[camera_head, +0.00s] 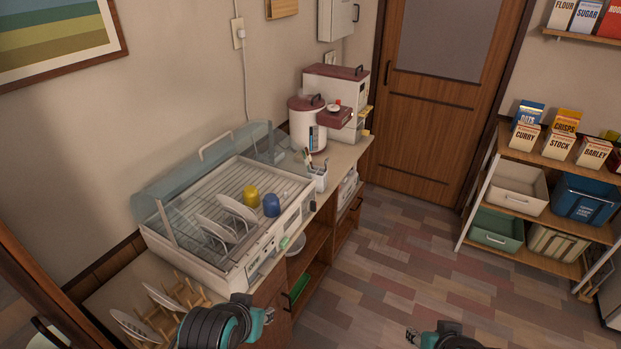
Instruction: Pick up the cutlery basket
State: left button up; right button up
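What looks like the cutlery basket (319,182) is a small white holder with several thin handles sticking up from it. It stands upright on the counter just right of the dish dryer (288,222). My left gripper (267,315) is at the bottom, in front of the counter, well below the basket in the picture and apart from it. My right gripper (412,336) is at the bottom edge, over the floor, mostly cut off. Neither touches the basket. The fingers of both are too small or hidden to tell whether they are open.
The dryer has its clear lid raised and holds white plates and a yellow (251,195) and a blue cup (271,205). Behind the basket stand a red-and-white cooker (306,130) and a larger appliance. A wooden plate rack (185,292) is at front left.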

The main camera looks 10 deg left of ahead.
aim_at(320, 173)
jog(key=i+l, duration=0.15)
jog(key=i, duration=0.3)
jog(key=i+l, duration=0.15)
jog(key=i, duration=0.25)
jog(key=i+l, duration=0.2)
jog(key=i, duration=0.25)
jog(key=i+l, duration=0.15)
jog(key=i, duration=0.25)
jog(key=i+l+u, duration=0.1)
jog(key=i, duration=0.35)
